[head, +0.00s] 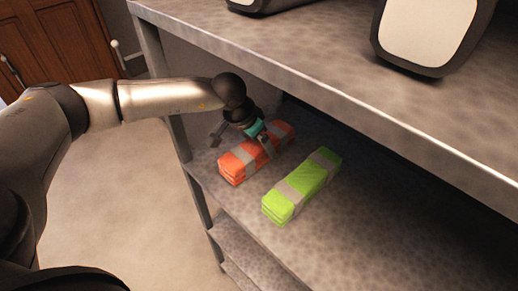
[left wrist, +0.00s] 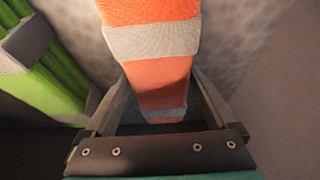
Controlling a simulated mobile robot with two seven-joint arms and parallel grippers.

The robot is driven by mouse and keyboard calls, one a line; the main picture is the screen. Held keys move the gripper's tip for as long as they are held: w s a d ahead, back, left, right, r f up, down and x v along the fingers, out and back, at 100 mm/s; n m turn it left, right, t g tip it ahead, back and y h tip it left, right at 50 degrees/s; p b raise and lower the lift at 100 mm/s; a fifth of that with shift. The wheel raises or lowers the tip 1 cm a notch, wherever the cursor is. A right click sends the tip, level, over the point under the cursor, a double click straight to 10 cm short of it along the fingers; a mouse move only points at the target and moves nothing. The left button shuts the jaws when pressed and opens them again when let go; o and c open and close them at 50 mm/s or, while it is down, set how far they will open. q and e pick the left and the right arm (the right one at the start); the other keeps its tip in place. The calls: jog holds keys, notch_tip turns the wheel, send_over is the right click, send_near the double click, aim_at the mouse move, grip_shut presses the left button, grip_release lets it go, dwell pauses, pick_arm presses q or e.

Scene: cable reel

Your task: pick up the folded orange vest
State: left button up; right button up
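The folded orange vest (head: 238,165) with grey bands lies on the middle shelf, near its left end. It also shows in the left wrist view (left wrist: 158,75), running from the top edge down between the fingers. My left gripper (head: 243,143) is over the orange vest with its fingers spread, one on each side. In the left wrist view the fingertips (left wrist: 161,82) appear close to the vest's two long sides; I cannot tell whether they touch. Part of the vest is hidden under the gripper in the head view. My right gripper is not in view.
A folded green vest (head: 307,183) lies just right of the orange one. The upper shelf (head: 330,60) overhangs the back and carries dark objects with pale faces (head: 425,30). A shelf post (head: 165,90) stands at the left. Shelf surface in front is clear.

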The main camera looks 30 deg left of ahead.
pick_arm(q)
jog(key=shift+r, duration=0.1)
jog(key=c, duration=1.2)
